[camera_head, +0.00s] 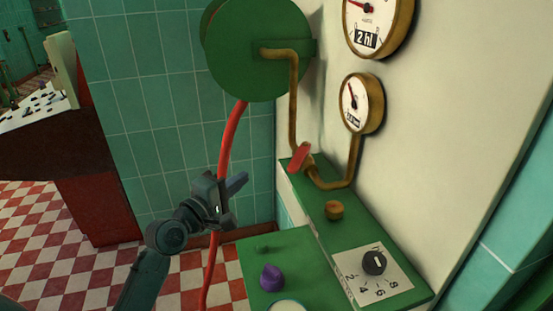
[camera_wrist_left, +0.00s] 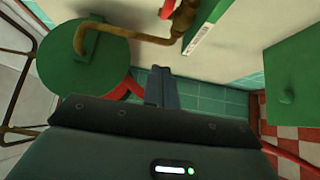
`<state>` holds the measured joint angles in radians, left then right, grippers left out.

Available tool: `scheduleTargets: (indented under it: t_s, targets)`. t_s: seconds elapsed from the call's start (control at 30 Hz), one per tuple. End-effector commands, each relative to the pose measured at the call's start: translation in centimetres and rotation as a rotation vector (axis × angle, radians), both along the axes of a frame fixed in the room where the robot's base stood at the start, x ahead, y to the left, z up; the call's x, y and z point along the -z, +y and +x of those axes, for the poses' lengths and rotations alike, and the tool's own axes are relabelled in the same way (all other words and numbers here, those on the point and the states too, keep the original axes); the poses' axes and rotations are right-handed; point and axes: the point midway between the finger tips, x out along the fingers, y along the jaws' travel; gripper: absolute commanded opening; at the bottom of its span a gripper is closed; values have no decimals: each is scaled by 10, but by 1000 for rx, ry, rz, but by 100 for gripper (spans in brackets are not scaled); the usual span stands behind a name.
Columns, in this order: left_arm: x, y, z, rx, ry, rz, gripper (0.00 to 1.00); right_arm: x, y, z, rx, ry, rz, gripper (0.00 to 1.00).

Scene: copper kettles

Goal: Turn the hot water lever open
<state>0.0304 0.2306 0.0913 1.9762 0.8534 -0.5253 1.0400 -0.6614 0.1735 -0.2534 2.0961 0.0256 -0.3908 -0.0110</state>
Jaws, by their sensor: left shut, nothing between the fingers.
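A small red lever (camera_head: 299,157) sits on a brass pipe (camera_head: 293,100) above the green ledge of the control panel. In the left wrist view, a red piece that looks like the lever (camera_wrist_left: 167,9) shows at the top edge, partly cut off. My left gripper (camera_head: 240,183) is shut and empty. It is left of the lever and a little lower, with a clear gap between them. Its shut fingers (camera_wrist_left: 163,88) also show in the left wrist view, over the teal tiles. My right gripper is in neither view.
A green hose reel (camera_head: 250,45) with a red hose (camera_head: 228,140) hangs behind my left gripper. Two brass gauges (camera_head: 376,25) (camera_head: 362,102) are on the wall. The green panel carries a brass knob (camera_head: 334,211), a black dial (camera_head: 374,262) and a purple knob (camera_head: 272,277).

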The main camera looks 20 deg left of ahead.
Motion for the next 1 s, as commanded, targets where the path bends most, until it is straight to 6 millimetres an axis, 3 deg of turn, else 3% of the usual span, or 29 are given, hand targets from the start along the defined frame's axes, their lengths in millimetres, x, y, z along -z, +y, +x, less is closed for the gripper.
scheduleTargets:
  t_s: [0.5, 0.7, 1.0]
  targets:
    - [-2, -32, 94, 1, -2, 2, 0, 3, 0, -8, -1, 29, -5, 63]
    - [-2, -60, 89, 0, -2, 2, 0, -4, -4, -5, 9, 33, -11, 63]
    - [0, -68, 89, -1, -2, 6, 0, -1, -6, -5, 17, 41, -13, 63]
